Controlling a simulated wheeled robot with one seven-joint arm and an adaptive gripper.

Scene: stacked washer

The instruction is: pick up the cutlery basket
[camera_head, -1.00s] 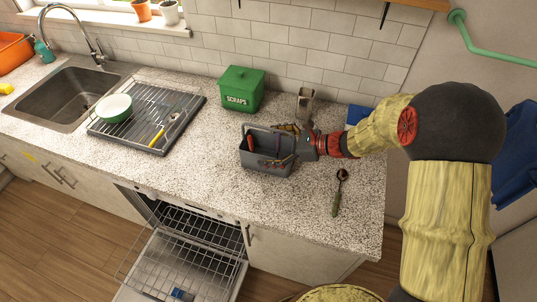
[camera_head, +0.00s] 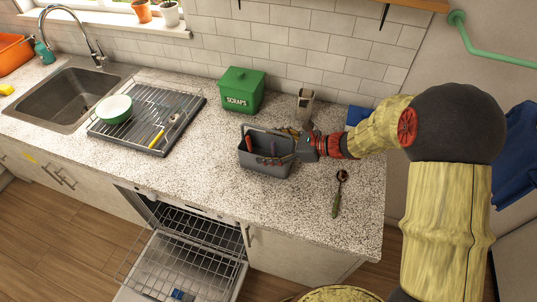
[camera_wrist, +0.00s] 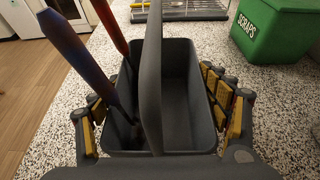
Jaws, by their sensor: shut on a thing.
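The cutlery basket (camera_head: 262,164) is a dark grey open box with a tall middle handle. It is at the counter's middle, right of the drying rack; I cannot tell whether its base touches the counter. A red-handled utensil (camera_head: 250,144) and a blue-purple-handled one (camera_wrist: 80,55) stand tilted in its left compartment; the right compartment looks empty in the wrist view. My gripper (camera_head: 290,145) reaches it from the right. In the wrist view my gripper (camera_wrist: 160,115) has yellow-padded fingers against either side of the basket (camera_wrist: 180,90), shut on it.
A green scraps bin (camera_head: 242,90) stands behind the basket. A drying rack (camera_head: 145,140) with a white-green bowl (camera_head: 114,107) is to the left. A spoon (camera_head: 337,195) lies to the right. The dishwasher's lower rack (camera_head: 180,270) is pulled out below.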

